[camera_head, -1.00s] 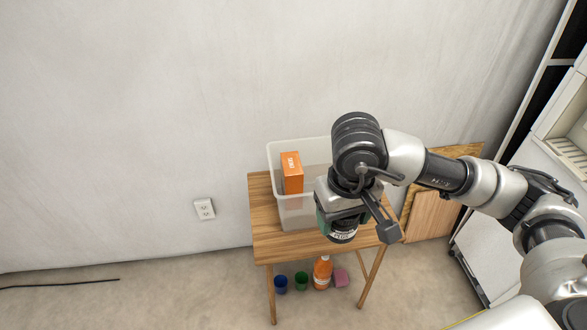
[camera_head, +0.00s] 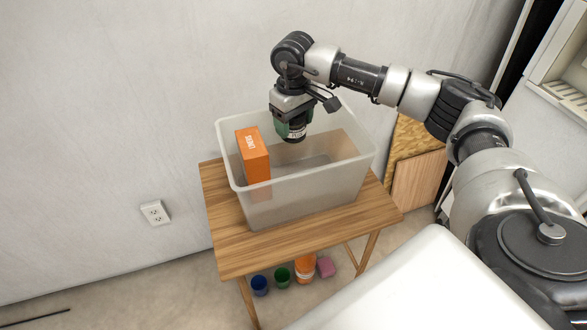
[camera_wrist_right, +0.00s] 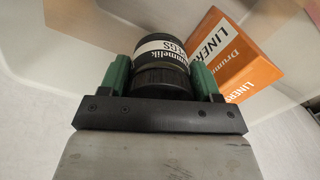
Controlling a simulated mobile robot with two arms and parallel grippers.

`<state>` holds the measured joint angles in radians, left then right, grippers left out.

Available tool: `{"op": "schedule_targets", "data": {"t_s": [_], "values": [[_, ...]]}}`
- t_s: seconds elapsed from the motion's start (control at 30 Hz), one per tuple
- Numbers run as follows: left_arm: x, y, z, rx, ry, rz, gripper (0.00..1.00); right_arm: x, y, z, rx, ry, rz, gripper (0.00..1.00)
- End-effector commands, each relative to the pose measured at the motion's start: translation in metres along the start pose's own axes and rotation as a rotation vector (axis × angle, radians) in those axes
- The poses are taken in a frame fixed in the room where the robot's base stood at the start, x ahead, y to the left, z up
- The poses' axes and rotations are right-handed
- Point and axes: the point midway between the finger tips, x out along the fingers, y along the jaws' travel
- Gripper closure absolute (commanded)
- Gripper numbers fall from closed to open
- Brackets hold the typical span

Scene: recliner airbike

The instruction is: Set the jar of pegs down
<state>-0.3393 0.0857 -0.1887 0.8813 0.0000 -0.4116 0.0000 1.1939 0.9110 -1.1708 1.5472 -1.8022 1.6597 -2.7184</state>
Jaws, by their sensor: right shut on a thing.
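The jar of pegs (camera_head: 297,134) is dark with a white label and hangs under my right gripper (camera_head: 291,124). In the right wrist view the jar (camera_wrist_right: 162,55) sits between the two green fingers of the gripper (camera_wrist_right: 160,78), which is shut on it. The jar is over the opening of the translucent plastic bin (camera_head: 310,188), near its back side, and looks held above the bin floor. An orange box marked LINERS (camera_head: 253,155) stands in the bin to the left of the jar. My left gripper is not in view.
The bin stands on a small wooden table (camera_head: 235,240). The bin's middle and right floor are clear. Under the table are a blue cup (camera_head: 260,285), a green cup (camera_head: 283,276), an orange bottle (camera_head: 304,268) and a pink block (camera_head: 326,267). Boards lean at the right (camera_head: 417,180).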

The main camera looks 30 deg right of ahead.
Motion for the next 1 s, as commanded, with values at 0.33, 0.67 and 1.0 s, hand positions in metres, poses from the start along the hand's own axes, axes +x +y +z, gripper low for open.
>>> {"op": "schedule_targets", "data": {"t_s": [0.33,0.67,1.0], "values": [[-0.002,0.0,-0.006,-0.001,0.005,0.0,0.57,0.081,-0.001,0.0,0.0,-0.001,0.0,0.74],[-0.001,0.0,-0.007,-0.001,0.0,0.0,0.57,0.112,-0.001,0.001,0.001,-0.002,-0.001,0.74],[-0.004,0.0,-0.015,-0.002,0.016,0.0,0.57,0.13,-0.001,0.0,0.0,0.002,0.0,0.74]]}}
